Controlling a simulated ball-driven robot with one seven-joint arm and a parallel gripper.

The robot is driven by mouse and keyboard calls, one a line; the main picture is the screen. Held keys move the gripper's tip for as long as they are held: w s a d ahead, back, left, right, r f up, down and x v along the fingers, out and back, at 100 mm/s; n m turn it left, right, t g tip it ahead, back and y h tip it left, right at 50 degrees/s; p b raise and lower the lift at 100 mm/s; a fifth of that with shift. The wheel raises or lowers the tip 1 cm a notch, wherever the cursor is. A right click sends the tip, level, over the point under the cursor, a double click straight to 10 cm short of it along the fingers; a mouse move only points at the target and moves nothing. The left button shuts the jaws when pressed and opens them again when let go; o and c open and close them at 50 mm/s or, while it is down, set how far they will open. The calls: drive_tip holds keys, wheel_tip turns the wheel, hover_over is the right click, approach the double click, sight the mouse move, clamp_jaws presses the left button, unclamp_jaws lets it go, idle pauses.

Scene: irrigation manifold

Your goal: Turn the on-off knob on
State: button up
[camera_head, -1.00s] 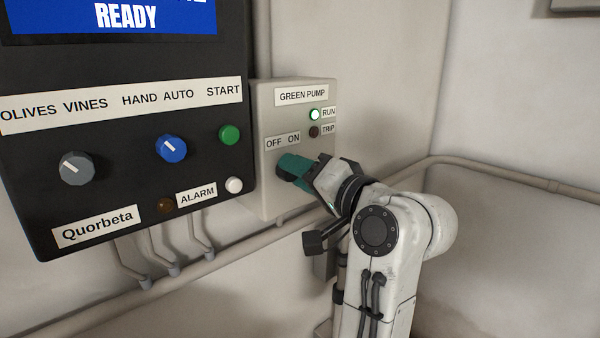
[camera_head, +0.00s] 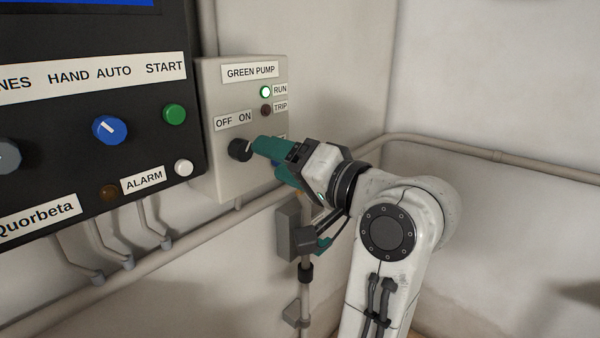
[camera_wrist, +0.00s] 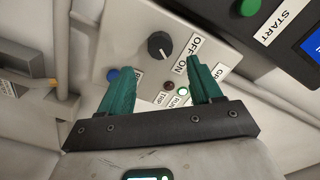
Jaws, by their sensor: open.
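The on-off knob (camera_head: 240,149) is black with a white pointer line and sits under the OFF and ON labels on the grey green pump box (camera_head: 225,85). Its pointer is turned toward ON, which also shows on the knob in the wrist view (camera_wrist: 160,46). The green RUN lamp (camera_head: 265,92) is lit; the TRIP lamp (camera_head: 266,110) is dark. My gripper (camera_head: 264,158) has teal fingers, spread apart and empty, just right of the knob in the head view. In the wrist view the knob shows beyond the gap between the fingers (camera_wrist: 158,72), clear of both.
A black control panel (camera_head: 150,40) with a blue knob (camera_head: 110,130), a green START button (camera_head: 174,114) and a white button (camera_head: 183,167) stands at left. A blue button (camera_wrist: 112,74) is beside one finger. Pipes (camera_head: 440,143) run along the wall.

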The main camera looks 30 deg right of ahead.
drive_tip(key=shift+b+v, duration=2.35)
drive_tip(key=shift+b, duration=0.65)
drive_tip(key=s+d+f+n+g+h, duration=0.2)
drive_tip(key=f+g, duration=0.2)
drive_tip(key=f, duration=1.1)
drive_tip(key=s+d+f+n+g+h, duration=0.2)
drive_tip(key=f+g+h, duration=0.15)
drive_tip(key=f, duration=1.25)
drive_tip(key=s+f+n+g, duration=0.2)
drive_tip(key=s+f+g, duration=0.6)
drive_tip(key=s+f, duration=1.5)
drive_tip(key=shift+s+f+n+g, duration=0.2)
drive_tip(key=shift+s+n+g, duration=0.15)
drive_tip(key=shift+s+n, duration=0.1)
